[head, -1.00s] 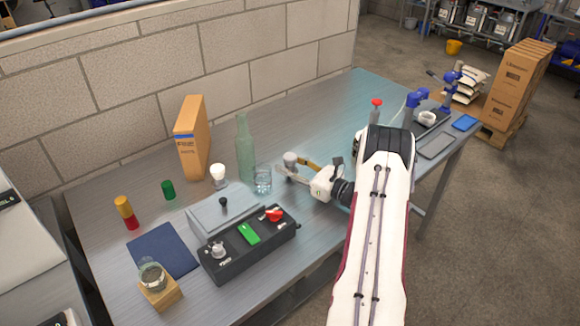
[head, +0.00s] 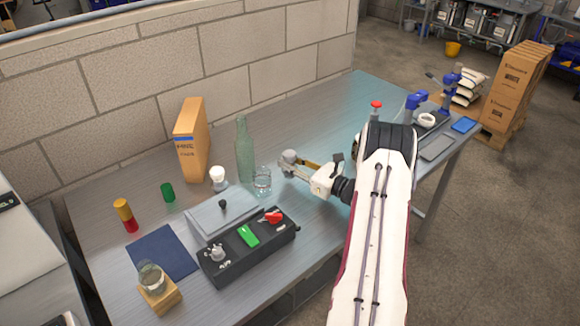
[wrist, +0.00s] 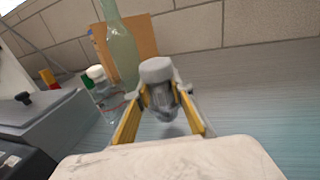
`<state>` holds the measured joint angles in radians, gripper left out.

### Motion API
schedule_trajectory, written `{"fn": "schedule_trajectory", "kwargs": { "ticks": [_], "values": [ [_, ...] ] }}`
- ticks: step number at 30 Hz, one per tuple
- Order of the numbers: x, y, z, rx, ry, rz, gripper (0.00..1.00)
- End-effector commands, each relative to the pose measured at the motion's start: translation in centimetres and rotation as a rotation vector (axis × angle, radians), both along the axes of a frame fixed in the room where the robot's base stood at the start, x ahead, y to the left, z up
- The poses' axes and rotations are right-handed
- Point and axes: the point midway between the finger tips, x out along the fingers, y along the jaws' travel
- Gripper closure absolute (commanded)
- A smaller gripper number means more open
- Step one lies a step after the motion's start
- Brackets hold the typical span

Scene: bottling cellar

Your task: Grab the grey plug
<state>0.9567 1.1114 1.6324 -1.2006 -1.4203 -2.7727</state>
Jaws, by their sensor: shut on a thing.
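The grey plug (wrist: 157,70) is between the fingertips of my gripper (wrist: 163,98) in the wrist view. It has a wide round top and a narrower lower part. The yellow-sided fingers are shut on its lower part, and the plug appears to be held a little above the table. In the head view the plug (head: 288,157) shows at the tip of my gripper (head: 292,166), right of the drinking glass (head: 262,181). The fingers partly hide its lower part.
A green bottle (head: 244,155) stands left of the glass, beside a cardboard box (head: 190,140). A black control box (head: 220,265) with a red knob and green switch lies front left. The table (head: 300,118) behind my gripper is clear.

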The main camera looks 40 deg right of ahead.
Motion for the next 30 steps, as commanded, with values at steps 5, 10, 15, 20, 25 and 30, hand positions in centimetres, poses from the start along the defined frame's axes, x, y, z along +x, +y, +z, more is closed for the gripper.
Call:
{"fn": "schedule_trajectory", "kwargs": {
  "ticks": [5, 10, 15, 20, 25, 30],
  "values": [
    [0.0, 0.0, 2.3, -0.002, -0.001, 0.0, 1.0],
    [0.0, 0.0, 4.5, -0.002, -0.001, 0.0, 1.0],
    [0.0, 0.0, 6.3, -0.001, -0.001, 0.0, 1.0],
    [0.0, 0.0, 7.5, -0.001, -0.001, 0.0, 1.0],
    [0.0, 0.0, 7.9, 0.0, 0.0, 0.0, 1.0],
    [0.0, 0.0, 8.0, 0.0, 0.0, 0.0, 1.0]
  ]
}}
